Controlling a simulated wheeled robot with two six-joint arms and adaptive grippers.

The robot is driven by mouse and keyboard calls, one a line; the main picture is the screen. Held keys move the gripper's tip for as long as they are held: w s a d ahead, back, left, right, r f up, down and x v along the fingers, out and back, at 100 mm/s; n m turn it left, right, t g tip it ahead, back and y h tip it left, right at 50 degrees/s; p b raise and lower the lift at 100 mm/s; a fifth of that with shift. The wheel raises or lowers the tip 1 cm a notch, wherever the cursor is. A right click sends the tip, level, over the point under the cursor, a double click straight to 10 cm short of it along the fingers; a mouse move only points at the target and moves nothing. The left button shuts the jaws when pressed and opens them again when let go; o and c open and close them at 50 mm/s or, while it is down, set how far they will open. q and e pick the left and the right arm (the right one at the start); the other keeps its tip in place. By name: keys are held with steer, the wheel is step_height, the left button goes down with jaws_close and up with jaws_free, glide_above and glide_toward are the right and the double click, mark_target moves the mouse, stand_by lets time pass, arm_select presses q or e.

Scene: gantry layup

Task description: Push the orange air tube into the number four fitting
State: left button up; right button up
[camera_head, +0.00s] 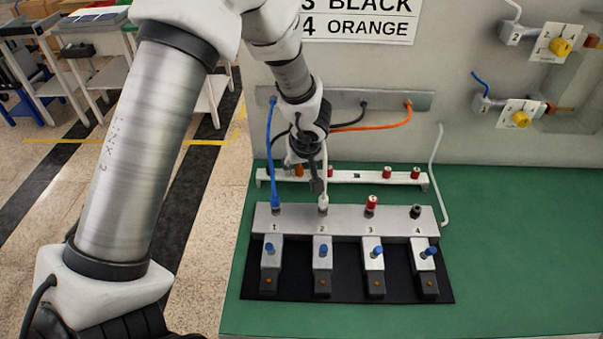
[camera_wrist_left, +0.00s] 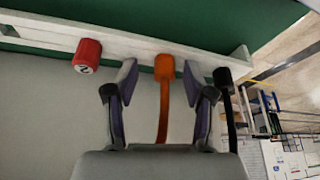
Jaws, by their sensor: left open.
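The orange air tube (camera_head: 375,126) runs from the back panel leftward behind my left gripper. Its orange end (camera_head: 299,171) sits in the white rack; in the left wrist view the orange tube (camera_wrist_left: 164,68) stands between my finger pads, with a gap on both sides. My left gripper (camera_head: 308,174) is open around it, also in the left wrist view (camera_wrist_left: 160,82). The number four fitting (camera_head: 416,212), with a dark top and no tube in it, is at the right end of the grey manifold (camera_head: 345,222). My right gripper is not in view.
A blue tube (camera_head: 271,150) goes into fitting one and a white tube (camera_head: 324,165) into fitting two. Fitting three carries a red cap (camera_head: 371,203). A black tube end (camera_wrist_left: 222,78) stands close right of my fingers in the wrist view. The green table (camera_head: 510,250) is clear at right.

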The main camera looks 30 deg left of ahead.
arm_select(q)
steer(key=shift+s+r, duration=0.1)
steer(key=shift+s, duration=0.05)
steer(key=shift+c, duration=0.3)
steer(key=shift+s+a, duration=0.15)
jaws_close()
